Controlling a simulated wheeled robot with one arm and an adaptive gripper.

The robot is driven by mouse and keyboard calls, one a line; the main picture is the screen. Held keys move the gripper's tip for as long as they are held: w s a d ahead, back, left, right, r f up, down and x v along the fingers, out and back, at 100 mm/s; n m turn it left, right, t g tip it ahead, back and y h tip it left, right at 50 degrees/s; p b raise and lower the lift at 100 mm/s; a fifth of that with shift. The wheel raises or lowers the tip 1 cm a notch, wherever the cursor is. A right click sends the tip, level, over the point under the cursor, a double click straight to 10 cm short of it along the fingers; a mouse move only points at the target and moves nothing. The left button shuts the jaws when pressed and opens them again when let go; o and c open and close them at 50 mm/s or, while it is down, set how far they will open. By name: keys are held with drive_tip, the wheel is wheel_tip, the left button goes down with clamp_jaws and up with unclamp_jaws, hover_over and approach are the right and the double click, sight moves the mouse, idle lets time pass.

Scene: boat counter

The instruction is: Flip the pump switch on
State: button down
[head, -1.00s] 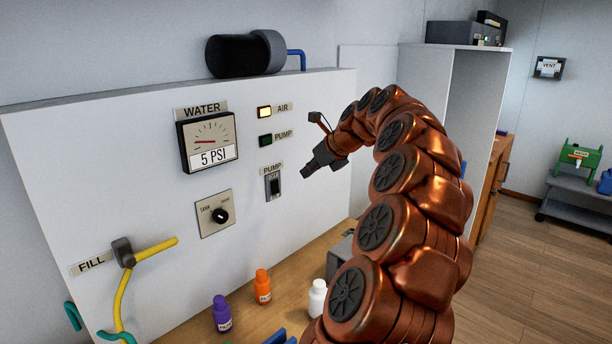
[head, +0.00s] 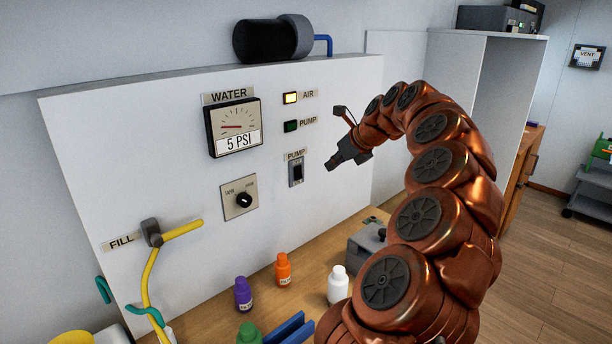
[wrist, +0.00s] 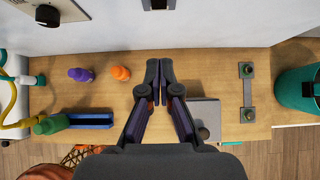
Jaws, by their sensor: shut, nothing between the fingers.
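The pump switch (head: 297,172) is a dark rocker in a grey plate under a PUMP label on the white panel in the head view. Its plate also shows at the top edge of the wrist view (wrist: 158,4). The gauge (head: 234,127) reads 5 PSI. My gripper (head: 329,165) is to the right of the switch, apart from it and in front of the panel. In the wrist view its fingertips (wrist: 160,82) are together with nothing between them.
Below, the wooden counter carries a purple bottle (head: 243,294), an orange bottle (head: 283,270), a white bottle (head: 338,285) and a grey box (head: 368,243). A selector knob (head: 242,200) and a yellow fill hose (head: 182,229) are at the panel's left. The space before the switch is clear.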

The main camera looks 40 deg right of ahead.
sight(299, 173)
drive_tip(key=shift+w+r+p+x, duration=0.35)
drive_tip(key=shift+p+x, duration=0.5)
drive_tip(key=shift+x, duration=1.3)
drive_tip(key=shift+w+r+p+x, duration=0.3)
drive_tip(key=shift+p+x, duration=0.55)
drive_tip(key=shift+x, duration=1.3)
drive_tip(key=shift+w+r+p+x, duration=0.3)
drive_tip(key=shift+p+x, duration=0.55)
drive_tip(key=shift+x, duration=1.3)
drive_tip(key=shift+w+f, duration=0.1)
